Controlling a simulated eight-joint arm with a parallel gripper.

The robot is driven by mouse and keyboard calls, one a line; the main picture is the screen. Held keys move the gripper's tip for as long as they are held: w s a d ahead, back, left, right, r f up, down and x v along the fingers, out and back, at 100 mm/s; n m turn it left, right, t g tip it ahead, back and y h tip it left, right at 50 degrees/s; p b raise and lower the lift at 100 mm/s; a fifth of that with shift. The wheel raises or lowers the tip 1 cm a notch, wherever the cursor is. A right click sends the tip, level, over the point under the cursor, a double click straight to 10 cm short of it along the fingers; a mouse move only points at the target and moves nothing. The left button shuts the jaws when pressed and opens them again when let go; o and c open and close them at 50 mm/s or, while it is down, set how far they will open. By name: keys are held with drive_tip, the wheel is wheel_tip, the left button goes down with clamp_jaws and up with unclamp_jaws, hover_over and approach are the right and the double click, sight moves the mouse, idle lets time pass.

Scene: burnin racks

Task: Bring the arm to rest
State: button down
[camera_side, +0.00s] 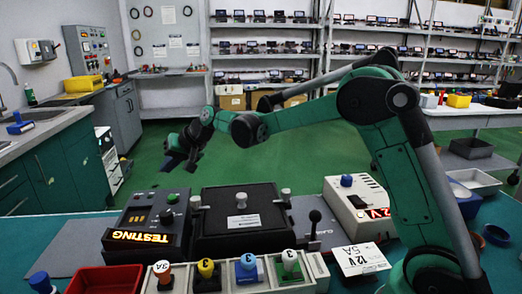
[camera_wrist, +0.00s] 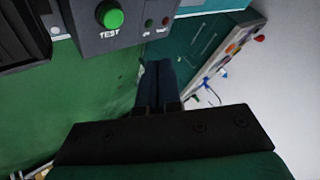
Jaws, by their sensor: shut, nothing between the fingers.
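My gripper (camera_side: 181,160) is in the air at the left of the arm, above and behind the testing box, apart from everything on the bench. In the wrist view its two dark blue fingers (camera_wrist: 157,85) lie side by side, shut, with nothing between them. My green arm reaches up from the right front of the bench and bends over to the left. The testing box (camera_side: 152,222) shows a lit "TESTING" sign. Its green TEST button (camera_wrist: 113,18) shows at the top of the wrist view.
A black fixture (camera_side: 240,240) with a light knob stands mid-bench. A white power unit (camera_side: 360,207) reads 12 V. A holder (camera_side: 236,281) with coloured, numbered knobs and a red tray (camera_side: 104,280) are in front. A lever (camera_side: 315,228) stands upright. Green floor (camera_side: 250,165) is clear behind the bench.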

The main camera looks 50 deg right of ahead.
drive_tip(key=shift+s, duration=0.1)
drive_tip(key=s+n+g+h, duration=0.1)
drive_tip(key=s+n+h, duration=0.2)
drive_tip(key=s, duration=2.1)
drive_tip(key=shift+s+f+n+g, duration=0.25)
drive_tip(key=shift+f+n+g, duration=0.1)
drive_tip(key=shift+n, duration=0.55)
drive_tip(key=c, duration=1.5)
unclamp_jaws()
drive_tip(key=shift+a, duration=0.1)
idle(1.5)
